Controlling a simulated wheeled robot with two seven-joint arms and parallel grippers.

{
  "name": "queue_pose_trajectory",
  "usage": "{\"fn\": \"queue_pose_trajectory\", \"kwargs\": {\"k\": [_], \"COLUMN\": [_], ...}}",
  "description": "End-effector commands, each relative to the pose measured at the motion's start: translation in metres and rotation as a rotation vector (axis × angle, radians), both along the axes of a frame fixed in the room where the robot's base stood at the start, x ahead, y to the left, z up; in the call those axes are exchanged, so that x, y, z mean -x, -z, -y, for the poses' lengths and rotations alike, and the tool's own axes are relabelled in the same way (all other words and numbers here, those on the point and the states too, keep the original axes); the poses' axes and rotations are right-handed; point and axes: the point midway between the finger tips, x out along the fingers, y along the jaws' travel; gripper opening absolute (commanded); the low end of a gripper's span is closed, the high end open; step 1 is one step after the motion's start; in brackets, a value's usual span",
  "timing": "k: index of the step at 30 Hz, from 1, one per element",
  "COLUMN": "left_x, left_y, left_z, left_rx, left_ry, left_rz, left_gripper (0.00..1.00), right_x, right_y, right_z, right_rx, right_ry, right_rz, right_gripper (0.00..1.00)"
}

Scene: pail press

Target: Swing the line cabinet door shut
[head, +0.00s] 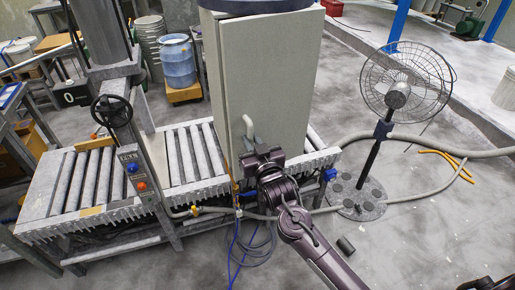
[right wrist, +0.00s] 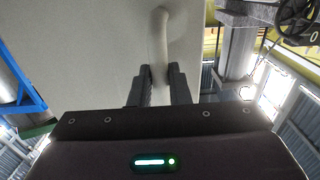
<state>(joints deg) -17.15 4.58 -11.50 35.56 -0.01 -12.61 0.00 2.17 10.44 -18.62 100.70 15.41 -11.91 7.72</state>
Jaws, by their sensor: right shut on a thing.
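The line cabinet (head: 212,60) is a tall pale grey box with a dark top, standing in the middle of the head view behind the roller conveyor. Its door (head: 275,75) is the broad flat panel facing me, and it fills much of the right wrist view (right wrist: 95,50). I cannot tell how wide any gap at its edge is. A pale curved handle (head: 247,126) is low on the door's left part. My right gripper (head: 251,148) is shut on this handle (right wrist: 159,40), with a finger on each side of its lower end. My left gripper is not in view.
The roller conveyor (head: 185,160) runs across below the cabinet, with a press column and handwheel (head: 112,110) at left. A pedestal fan (head: 398,92) stands at right. Hoses (head: 430,150) and a blue cable coil (head: 250,245) lie around. Floor at lower right is mostly clear.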

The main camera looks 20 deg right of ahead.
Motion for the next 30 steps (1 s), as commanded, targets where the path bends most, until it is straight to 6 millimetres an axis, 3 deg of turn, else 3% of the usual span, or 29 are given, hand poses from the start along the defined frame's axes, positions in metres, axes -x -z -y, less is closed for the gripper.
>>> {"fn": "queue_pose_trajectory", "kwargs": {"k": [16,30], "left_x": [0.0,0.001], "left_y": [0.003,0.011], "left_z": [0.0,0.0], "left_rx": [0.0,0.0], "left_ry": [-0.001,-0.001], "left_rz": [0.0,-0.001], "left_gripper": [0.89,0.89], "right_x": [-0.01,-0.033], "right_y": [-0.004,-0.004], "right_z": [-0.005,-0.01], "right_rx": [-0.001,-0.001], "right_ry": [-0.002,-0.002], "right_rz": [0.007,0.008], "right_gripper": [0.0,0.0]}}
